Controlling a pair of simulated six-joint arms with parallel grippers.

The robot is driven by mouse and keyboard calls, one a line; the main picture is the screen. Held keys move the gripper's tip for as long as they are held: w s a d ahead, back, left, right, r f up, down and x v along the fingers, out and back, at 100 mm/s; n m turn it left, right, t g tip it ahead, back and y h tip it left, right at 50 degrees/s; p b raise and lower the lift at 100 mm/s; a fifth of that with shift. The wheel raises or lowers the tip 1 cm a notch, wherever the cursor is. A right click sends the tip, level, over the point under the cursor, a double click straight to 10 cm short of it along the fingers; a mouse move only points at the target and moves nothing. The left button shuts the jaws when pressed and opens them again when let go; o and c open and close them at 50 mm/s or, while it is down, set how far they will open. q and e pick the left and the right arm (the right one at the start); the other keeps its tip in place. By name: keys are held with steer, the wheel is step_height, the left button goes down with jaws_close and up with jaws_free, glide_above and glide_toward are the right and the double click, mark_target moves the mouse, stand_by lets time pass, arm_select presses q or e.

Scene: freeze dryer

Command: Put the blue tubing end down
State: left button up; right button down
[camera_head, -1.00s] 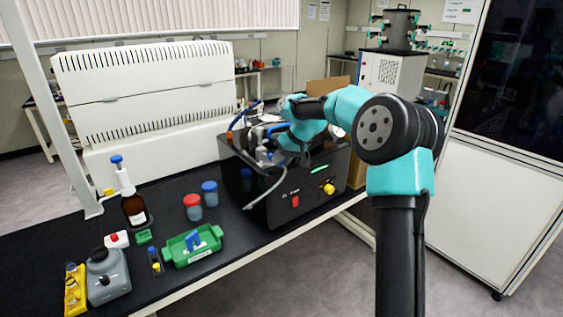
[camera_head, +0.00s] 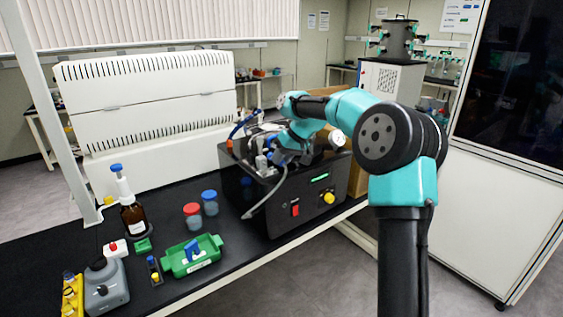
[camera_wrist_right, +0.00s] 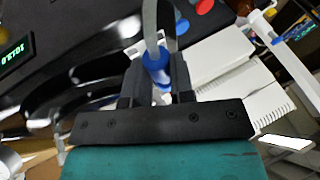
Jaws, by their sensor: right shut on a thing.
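My right gripper (camera_head: 280,156) is over the top of the black pump box (camera_head: 300,195), at its left part. In the right wrist view the fingers (camera_wrist_right: 158,78) are shut on the blue tubing end (camera_wrist_right: 156,62), a blue fitting with a grey tube (camera_wrist_right: 150,25) leading away from it. In the head view the grey tube (camera_head: 268,195) hangs in a curve down the front of the box. The blue end is partly hidden by the gripper there, and I cannot tell whether it touches anything below. My left gripper is not in view.
Metal fittings (camera_head: 262,162) and a round gauge (camera_head: 337,138) stand on the box. A red-capped jar (camera_head: 193,216), a blue-capped jar (camera_head: 210,203), a green tray (camera_head: 192,256) and a brown bottle (camera_head: 132,215) stand to the left. Bare black bench lies between the jars and box.

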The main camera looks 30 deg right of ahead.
steer(key=shift+r, duration=0.2)
stand_by(0.6)
steer(key=s+a+f+n+g, duration=0.1)
steer(key=s+a+f+n, duration=0.1)
steer(key=a+f, duration=0.6)
steer(key=s+a+f+n+g+y, duration=0.1)
steer(key=s+a+f+n, duration=0.2)
steer(key=a+f, duration=0.5)
steer(key=s+a+f+n+g, duration=0.2)
steer(key=a+f, duration=0.7)
steer(key=a, duration=1.3)
steer(key=shift+s+a+n+y, duration=0.35)
steer(key=shift+s+n, duration=0.25)
steer(key=shift+s, duration=0.35)
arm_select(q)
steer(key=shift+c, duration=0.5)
arm_select(e)
steer(key=shift+d, duration=0.1)
